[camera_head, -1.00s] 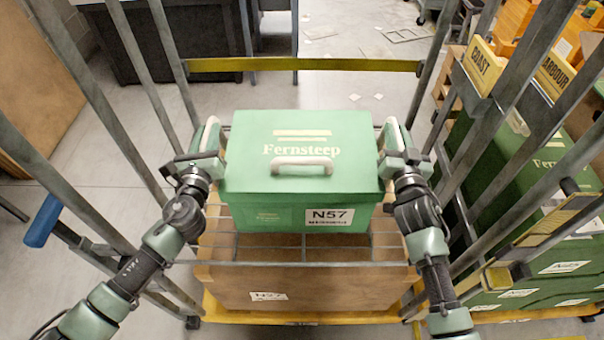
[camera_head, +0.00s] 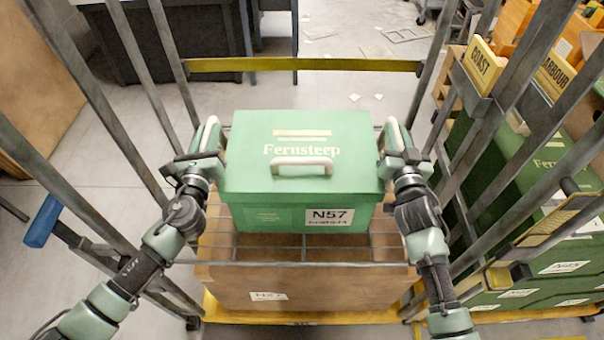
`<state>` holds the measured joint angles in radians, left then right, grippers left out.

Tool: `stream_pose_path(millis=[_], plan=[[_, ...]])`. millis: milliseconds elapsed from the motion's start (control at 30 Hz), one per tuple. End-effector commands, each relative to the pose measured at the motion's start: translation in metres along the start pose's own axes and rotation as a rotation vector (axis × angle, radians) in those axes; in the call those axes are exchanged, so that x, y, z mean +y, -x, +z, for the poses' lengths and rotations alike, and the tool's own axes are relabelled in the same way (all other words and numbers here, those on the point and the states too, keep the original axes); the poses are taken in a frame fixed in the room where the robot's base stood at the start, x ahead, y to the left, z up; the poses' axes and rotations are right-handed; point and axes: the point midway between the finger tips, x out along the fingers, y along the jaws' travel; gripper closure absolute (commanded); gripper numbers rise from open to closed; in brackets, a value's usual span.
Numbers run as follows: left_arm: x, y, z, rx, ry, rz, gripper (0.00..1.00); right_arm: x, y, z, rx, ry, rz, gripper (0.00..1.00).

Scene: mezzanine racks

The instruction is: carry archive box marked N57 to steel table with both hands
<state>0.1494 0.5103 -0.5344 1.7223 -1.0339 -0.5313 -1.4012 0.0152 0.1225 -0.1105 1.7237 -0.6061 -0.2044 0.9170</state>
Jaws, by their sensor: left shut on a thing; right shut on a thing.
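My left gripper (camera_head: 212,150) is shut on the box's left side. My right gripper (camera_head: 395,148) is shut on its right side. The box is held inside a grey metal cage cart, above a wire shelf and a brown carton (camera_head: 305,285). Whether the box touches the shelf cannot be told. A dark table-like piece (camera_head: 185,42) stands at the back left; I cannot tell whether it is the steel table.
Grey cage bars rise on both sides, close to my arms. A yellow strap (camera_head: 305,65) crosses the cage behind the box. More green boxes (camera_head: 545,180) and yellow signs (camera_head: 483,66) stand at the right. Open floor (camera_head: 350,95) lies beyond the strap.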

Motion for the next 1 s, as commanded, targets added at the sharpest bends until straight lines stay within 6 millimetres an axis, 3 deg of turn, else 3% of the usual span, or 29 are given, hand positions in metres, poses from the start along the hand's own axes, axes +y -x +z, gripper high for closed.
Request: stream_pose_path(millis=[600, 1000], plan=[[0.001, 0.000, 0.000, 0.001, -0.001, 0.002, 1.00, 0.001, 0.000, 0.000, -0.001, 0.000, 0.001, 1.00], [-0.003, -0.001, 0.018, -0.004, -0.001, 0.001, 1.00, -0.003, 0.000, -0.018, 0.005, 0.000, -0.001, 1.00]])
